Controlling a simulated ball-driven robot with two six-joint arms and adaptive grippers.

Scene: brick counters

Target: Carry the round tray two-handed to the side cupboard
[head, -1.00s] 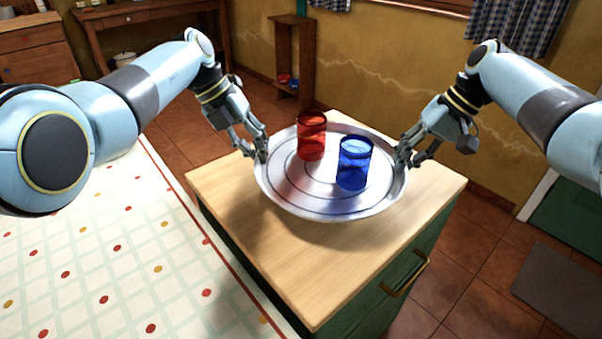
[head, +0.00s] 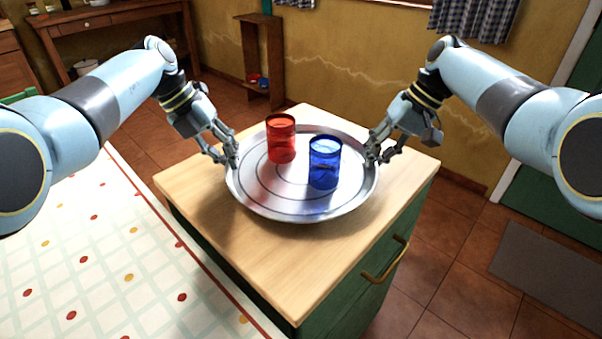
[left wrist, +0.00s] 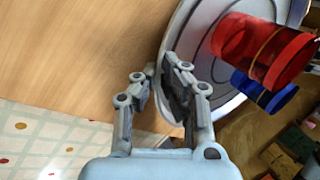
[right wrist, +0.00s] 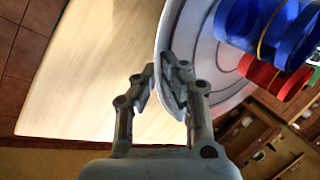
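The round metal tray (head: 300,208) is level over the wooden top (head: 290,255) of a green cupboard (head: 360,285). I cannot tell if it touches the top. A red cup (head: 281,139) and a blue cup (head: 324,163) stand upright on it. My left gripper (head: 230,157) is shut on the tray's left rim; its fingers straddle the rim in the left wrist view (left wrist: 158,82). My right gripper (head: 374,152) is shut on the right rim, with fingers either side of it in the right wrist view (right wrist: 160,75).
A table with a dotted white cloth (head: 90,250) adjoins the cupboard at the left. A brass handle (head: 386,262) sticks out of the cupboard front. A small wooden shelf (head: 262,60) and a desk (head: 110,20) stand behind. Tiled floor at the right is clear, with a grey mat (head: 550,270).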

